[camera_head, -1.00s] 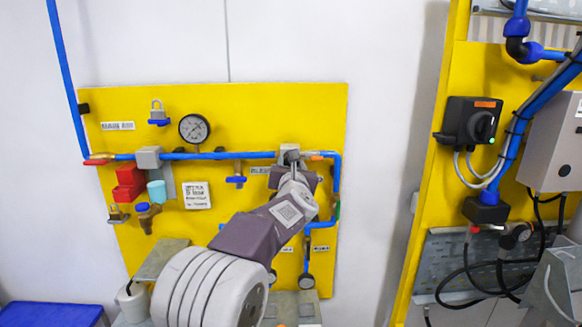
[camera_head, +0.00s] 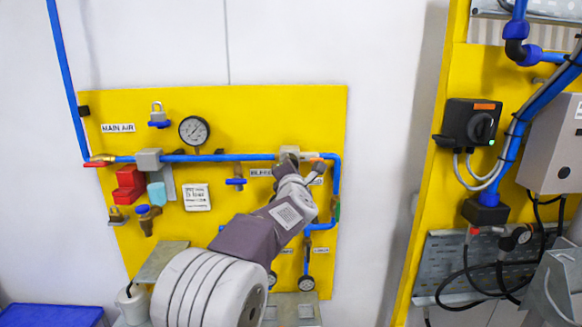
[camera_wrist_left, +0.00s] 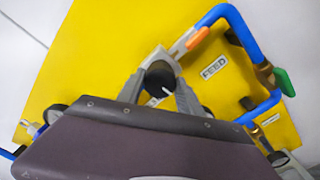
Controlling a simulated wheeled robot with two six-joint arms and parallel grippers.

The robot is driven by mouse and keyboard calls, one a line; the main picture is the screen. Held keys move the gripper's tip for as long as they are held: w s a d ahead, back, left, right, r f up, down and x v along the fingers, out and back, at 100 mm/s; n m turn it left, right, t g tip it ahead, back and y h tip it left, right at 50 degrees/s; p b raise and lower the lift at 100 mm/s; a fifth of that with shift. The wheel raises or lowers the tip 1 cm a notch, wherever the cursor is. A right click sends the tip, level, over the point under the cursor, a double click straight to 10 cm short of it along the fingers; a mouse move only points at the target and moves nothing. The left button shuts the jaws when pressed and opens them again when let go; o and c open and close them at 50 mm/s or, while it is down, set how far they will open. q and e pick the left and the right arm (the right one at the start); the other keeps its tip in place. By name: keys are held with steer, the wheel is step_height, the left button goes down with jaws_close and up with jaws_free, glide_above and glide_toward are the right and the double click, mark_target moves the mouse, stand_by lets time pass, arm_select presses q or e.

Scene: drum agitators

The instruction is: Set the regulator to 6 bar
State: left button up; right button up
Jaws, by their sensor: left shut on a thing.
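The regulator on the yellow board shows as a small grey block (camera_head: 289,152) on the blue pipe, largely behind my wrist. In the left wrist view its black round knob (camera_wrist_left: 160,78) with a white mark is between my fingers. My left gripper (camera_wrist_left: 160,86) is shut on this knob; in the head view the gripper (camera_head: 288,170) is mostly hidden by my arm. A round pressure gauge (camera_head: 194,130) stands above the pipe; its needle is too small to read. Two smaller gauges hang low, one at the right (camera_head: 306,283).
A black rotary switch (camera_head: 480,124) is on the right panel. Bare wall separates the panels.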

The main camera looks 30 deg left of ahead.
arm_select(q)
steer(key=shift+a+m, duration=0.1)
steer(key=shift+m, duration=0.3)
steer(key=o, duration=1.4)
steer(key=shift+w+a+f, duration=0.1)
steer(key=shift+w+a, duration=0.05)
steer(key=shift+a, duration=0.05)
steer(key=b+v, duration=0.2)
steer(key=v, duration=0.7)
steer(key=shift+d, duration=0.15)
